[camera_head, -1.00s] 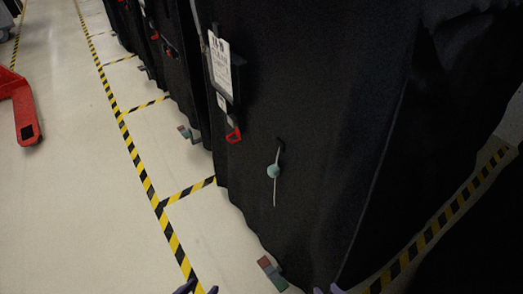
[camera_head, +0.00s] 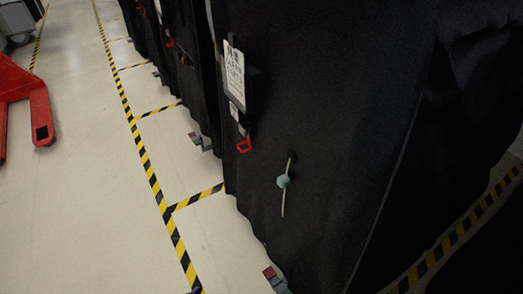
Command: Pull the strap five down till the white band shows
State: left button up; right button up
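A thin pale strap (camera_head: 284,203) hangs on the front of the nearest black-covered cart (camera_head: 330,110). A teal ball (camera_head: 283,181) sits partway along it, and its upper end meets a small dark spot on the cover. I cannot read any number on it, and I cannot make out a separate white band. At the bottom edge a small dark tip of my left gripper (camera_head: 195,290) shows, well below and left of the strap. Its opening is cut off by the frame. My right gripper is out of view. Neither gripper is seen touching the strap.
A white label card (camera_head: 234,73) and a red loop (camera_head: 244,146) hang on the cart, up and left of the strap. More covered carts line up behind. Yellow-black floor tape (camera_head: 150,175) borders clear floor at left. A red pallet jack (camera_head: 40,110) stands far left.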

aim_at(239, 149)
jog(key=u, duration=0.45)
jog(key=k, duration=0.55)
jog(key=u, duration=0.95)
jog(key=i, duration=1.05)
jog(key=z, duration=1)
jog(key=i, duration=0.65)
jog(key=z, duration=0.7)
